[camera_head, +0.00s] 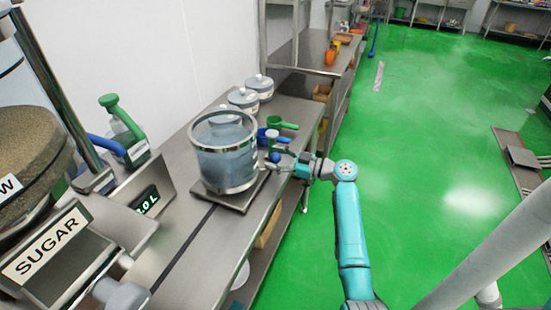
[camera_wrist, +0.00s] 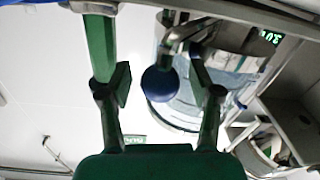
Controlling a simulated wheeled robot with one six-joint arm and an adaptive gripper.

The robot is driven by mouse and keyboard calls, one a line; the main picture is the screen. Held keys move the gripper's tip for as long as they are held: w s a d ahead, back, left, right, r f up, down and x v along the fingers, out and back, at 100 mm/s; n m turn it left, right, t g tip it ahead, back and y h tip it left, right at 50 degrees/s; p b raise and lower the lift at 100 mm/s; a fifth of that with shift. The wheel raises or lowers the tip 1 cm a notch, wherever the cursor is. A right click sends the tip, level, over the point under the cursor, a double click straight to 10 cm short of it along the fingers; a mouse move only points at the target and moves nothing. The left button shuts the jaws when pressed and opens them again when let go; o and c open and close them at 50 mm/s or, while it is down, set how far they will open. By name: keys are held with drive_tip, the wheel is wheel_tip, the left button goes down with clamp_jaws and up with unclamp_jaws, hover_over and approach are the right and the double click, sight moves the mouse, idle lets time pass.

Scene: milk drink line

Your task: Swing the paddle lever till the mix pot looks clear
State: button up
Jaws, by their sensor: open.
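The mix pot (camera_head: 225,158) is a clear round vessel with metal bands, on a flat plate on the steel counter. It holds bluish-grey, hazy liquid, and its wall also shows in the wrist view (camera_wrist: 185,107). A dark blue ball knob (camera_wrist: 160,84), which looks like the end of the paddle lever, hangs from a metal fitting by the pot. My gripper (camera_head: 284,167) is at the pot's right side. In the wrist view its fingers (camera_wrist: 161,92) are open, one on each side of the knob with gaps visible. Whether either finger touches it I cannot tell.
A green-handled scoop (camera_head: 283,123) and lidded pots (camera_head: 260,84) stand on the counter behind the mix pot. A sugar station (camera_head: 45,245) and a display (camera_head: 146,201) are at left. The green floor (camera_head: 430,170) to the right is mostly clear.

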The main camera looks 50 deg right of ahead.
clamp_jaws()
drive_tip(key=shift+s+a, duration=0.1)
drive_tip(key=shift+s+a+f+m+t+h, duration=0.1)
drive_tip(key=shift+s+a+m+t+h, duration=0.3)
drive_tip(key=shift+s+a+m+h, duration=0.4)
drive_tip(key=s+a+m+h, duration=0.1)
drive_tip(key=h, duration=0.1)
drive_tip(key=s+a+m+h, duration=0.1)
drive_tip(key=h, duration=0.1)
drive_tip(key=s+a+m+h, duration=0.1)
drive_tip(key=a+m+h, duration=0.1)
drive_tip(key=h, duration=0.1)
drive_tip(key=shift+s+a+t, duration=0.1)
drive_tip(key=shift+s+t, duration=0.05)
drive_tip(key=shift+t, duration=0.15)
drive_tip(key=shift+s+a, duration=0.35)
drive_tip(key=shift+a, duration=0.35)
